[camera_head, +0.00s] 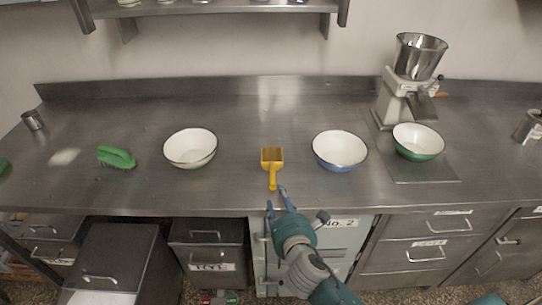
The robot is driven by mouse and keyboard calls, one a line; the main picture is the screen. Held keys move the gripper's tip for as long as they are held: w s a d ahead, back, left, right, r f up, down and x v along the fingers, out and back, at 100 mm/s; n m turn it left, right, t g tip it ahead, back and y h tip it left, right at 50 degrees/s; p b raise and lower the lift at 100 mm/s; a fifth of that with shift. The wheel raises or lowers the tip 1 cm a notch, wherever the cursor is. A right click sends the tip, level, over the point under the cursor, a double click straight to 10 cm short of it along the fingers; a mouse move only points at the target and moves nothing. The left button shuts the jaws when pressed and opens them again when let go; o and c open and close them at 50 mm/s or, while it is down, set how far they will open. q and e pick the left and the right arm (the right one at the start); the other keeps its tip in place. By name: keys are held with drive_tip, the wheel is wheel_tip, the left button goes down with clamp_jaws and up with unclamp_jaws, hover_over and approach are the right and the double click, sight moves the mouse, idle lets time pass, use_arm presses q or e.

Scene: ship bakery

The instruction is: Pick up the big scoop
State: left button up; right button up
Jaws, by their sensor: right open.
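A yellow scoop (272,159) lies on the metal counter in the head view, between a cream bowl and a blue bowl. Its handle points toward the counter's front edge. My right gripper (276,196) is open and empty, just in front of the scoop's handle end, near the counter's front edge. I cannot tell whether a fingertip touches the handle. My left gripper is not in view.
A cream bowl (190,148) stands left of the scoop, a blue bowl (340,150) right of it. A green bowl (418,142) stands by a grinder (405,80). A green brush (116,157) lies left. The counter (260,110) behind the scoop is clear.

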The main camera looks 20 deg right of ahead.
sight(272, 168)
drive_tip(key=shift+w+d+r+p, duration=0.1)
drive_tip(key=shift+w+r+p, duration=0.05)
drive_tip(key=shift+w, duration=0.3)
drive_tip(key=shift+w+r+p, duration=0.1)
drive_tip(key=shift+w+p, duration=0.05)
drive_tip(key=shift+w, duration=0.3)
drive_tip(key=w, duration=0.1)
drive_tip(key=w+p, duration=0.1)
drive_tip(key=w, duration=0.3)
drive_tip(key=shift+w+d, duration=0.25)
drive_tip(key=shift+d, duration=0.05)
drive_tip(key=shift+w+f, duration=0.1)
drive_tip(key=shift+w, duration=0.4)
drive_tip(key=w, duration=0.1)
drive_tip(key=w+p, duration=0.1)
drive_tip(key=w, duration=0.2)
drive_tip(key=shift+w+d, duration=0.15)
drive_tip(key=shift+d, duration=0.15)
drive_tip(key=shift+w+f, duration=0.25)
drive_tip(key=shift+w, duration=0.05)
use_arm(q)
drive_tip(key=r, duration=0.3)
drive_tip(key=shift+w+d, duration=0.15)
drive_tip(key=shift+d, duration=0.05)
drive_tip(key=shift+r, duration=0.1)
use_arm(e)
drive_tip(key=shift+s, duration=0.1)
drive_tip(key=shift+r, duration=0.1)
clamp_jaws()
